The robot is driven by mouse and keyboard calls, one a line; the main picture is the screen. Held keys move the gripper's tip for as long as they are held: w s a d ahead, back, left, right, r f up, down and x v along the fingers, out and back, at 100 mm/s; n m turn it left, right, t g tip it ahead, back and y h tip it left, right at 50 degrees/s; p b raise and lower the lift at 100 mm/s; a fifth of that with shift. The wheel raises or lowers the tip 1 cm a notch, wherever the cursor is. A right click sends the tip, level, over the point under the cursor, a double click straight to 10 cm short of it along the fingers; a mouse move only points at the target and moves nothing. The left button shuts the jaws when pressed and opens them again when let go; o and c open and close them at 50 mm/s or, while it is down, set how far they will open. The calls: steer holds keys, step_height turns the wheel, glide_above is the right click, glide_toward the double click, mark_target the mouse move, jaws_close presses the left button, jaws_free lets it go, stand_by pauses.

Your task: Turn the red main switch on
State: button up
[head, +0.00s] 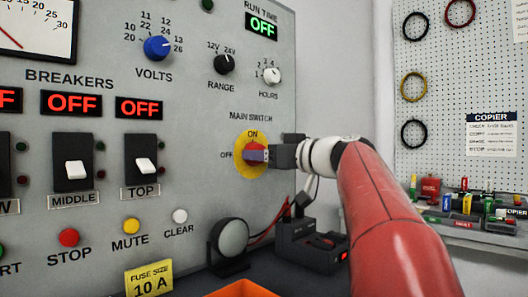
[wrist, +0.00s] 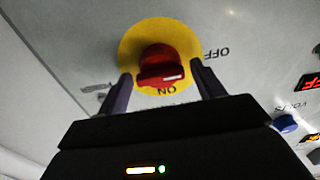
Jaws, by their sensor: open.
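The red main switch (wrist: 160,67) is a knob on a round yellow plate (wrist: 129,48), with ON and OFF printed around it. In the head view, the switch (head: 254,145) is partly hidden behind my gripper (head: 259,155), which reaches in from the right. In the wrist view, my gripper (wrist: 160,85) is open, with one dark finger on each side of the knob. I cannot tell whether either finger touches it.
Above are the volts knob (head: 158,47), range knob (head: 224,64) and hours knob (head: 272,76). Breaker switches (head: 145,164) and push buttons are at left. A round lamp-like object (head: 232,238), a black box (head: 312,246) and an orange tray (head: 243,290) sit below the switch.

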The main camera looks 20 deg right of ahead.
steer(key=shift+w+a, duration=0.15)
steer(key=shift+w, duration=0.2)
steer(key=c, duration=0.9)
steer(key=shift+o, duration=0.2)
steer(key=shift+m, duration=0.3)
steer(key=shift+m+p, duration=1.75)
steer(key=shift+m, duration=6.85)
